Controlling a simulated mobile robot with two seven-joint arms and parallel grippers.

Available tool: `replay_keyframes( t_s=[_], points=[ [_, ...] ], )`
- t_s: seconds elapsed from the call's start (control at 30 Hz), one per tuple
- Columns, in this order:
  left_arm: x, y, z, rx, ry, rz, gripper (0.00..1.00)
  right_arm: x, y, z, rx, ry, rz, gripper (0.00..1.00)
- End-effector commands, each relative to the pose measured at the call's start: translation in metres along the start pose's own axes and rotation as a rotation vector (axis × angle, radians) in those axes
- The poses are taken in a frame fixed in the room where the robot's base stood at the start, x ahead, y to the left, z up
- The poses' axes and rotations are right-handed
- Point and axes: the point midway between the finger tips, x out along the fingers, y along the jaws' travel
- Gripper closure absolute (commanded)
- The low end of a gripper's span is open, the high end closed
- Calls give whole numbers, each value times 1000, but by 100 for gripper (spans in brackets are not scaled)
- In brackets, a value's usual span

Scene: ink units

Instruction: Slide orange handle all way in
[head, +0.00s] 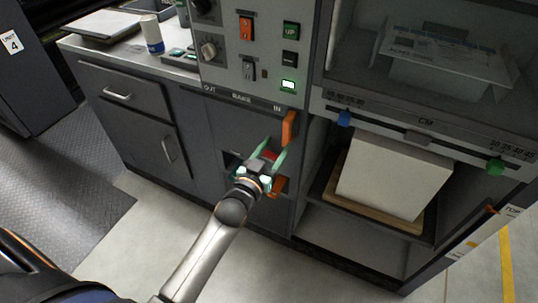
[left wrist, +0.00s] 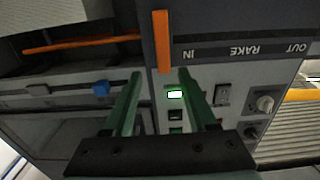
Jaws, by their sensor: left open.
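The upright orange handle (head: 288,128) stands below the word IN, at the right end of the OUT–RAKE–IN strip (head: 242,98). In the left wrist view, which is turned over, the orange handle (left wrist: 161,42) stands just beyond the IN label. My left gripper (head: 273,149) is open, its green fingers pointing up toward the handle from below. In the left wrist view the left gripper (left wrist: 160,73) has its fingertips on either side of the handle's line, with nothing visibly clamped. Whether they touch the handle cannot be told. My right gripper is not in view.
The control panel (head: 265,25) with switches and a lit green button is above. A second orange piece (head: 278,187) shows beside my left wrist. A white block (head: 392,178) sits in the open bay at right. A drawer cabinet (head: 125,110) stands left; floor in front is clear.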

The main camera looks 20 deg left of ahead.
Motion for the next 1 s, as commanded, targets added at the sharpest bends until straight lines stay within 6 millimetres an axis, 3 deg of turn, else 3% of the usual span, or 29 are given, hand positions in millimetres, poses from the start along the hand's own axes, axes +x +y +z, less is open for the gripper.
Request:
replay_keyframes(
  t_s=[0.1,0.27,0.87,1.0],
  points=[
    [-19,0,0,0,-1,0,43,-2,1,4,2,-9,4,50],
    [-34,0,1,1,-1,0,43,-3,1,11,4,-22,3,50],
    [-38,0,0,0,-1,1,43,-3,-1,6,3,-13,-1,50],
    [-56,5,18,3,-89,14,43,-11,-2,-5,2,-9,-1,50]
  ],
)
